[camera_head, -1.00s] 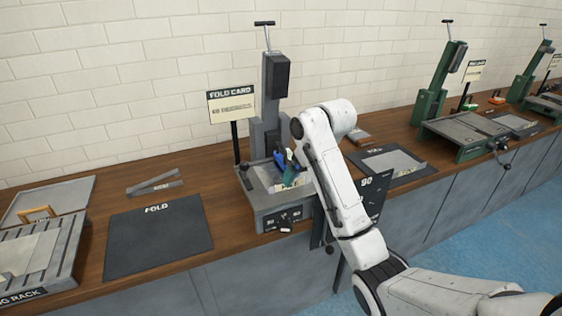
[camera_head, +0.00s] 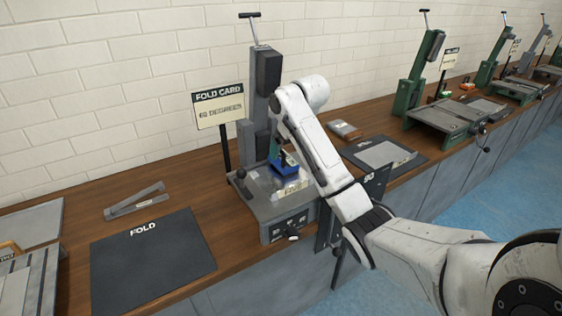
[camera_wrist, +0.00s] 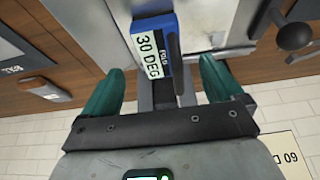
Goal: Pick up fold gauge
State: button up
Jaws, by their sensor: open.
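A blue block labelled "30 DEG" and "FOLD" (camera_wrist: 168,28), apparently the fold gauge, lies on the bed of the grey folding machine (camera_head: 262,207). In the head view the blue block (camera_head: 280,169) sits under my wrist, partly hidden. My gripper (camera_wrist: 160,75) is open, its two teal fingers on either side of the block's near end with a gap on both sides. Nothing is held. A dark bar (camera_wrist: 177,66) runs along the block's right side. Contact between fingers and machine bed cannot be told.
A fold card reading 60 degrees (camera_head: 220,106) stands left of the machine's column. A V-shaped grey metal piece (camera_head: 136,200) and a black FOLD mat (camera_head: 150,255) lie left. A dark plate marked 90 (camera_head: 370,190) is at the front right. Green machines stand farther right.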

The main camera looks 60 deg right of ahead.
aim_at(287, 166)
jog(key=shift+x, duration=2.85)
jog(key=shift+w+d+r, duration=0.1)
jog(key=shift+w, duration=0.05)
jog(key=shift+c, duration=0.4)
jog(key=c, duration=1.2)
jog(key=shift+c, duration=0.7)
jog(key=shift+r, duration=0.2)
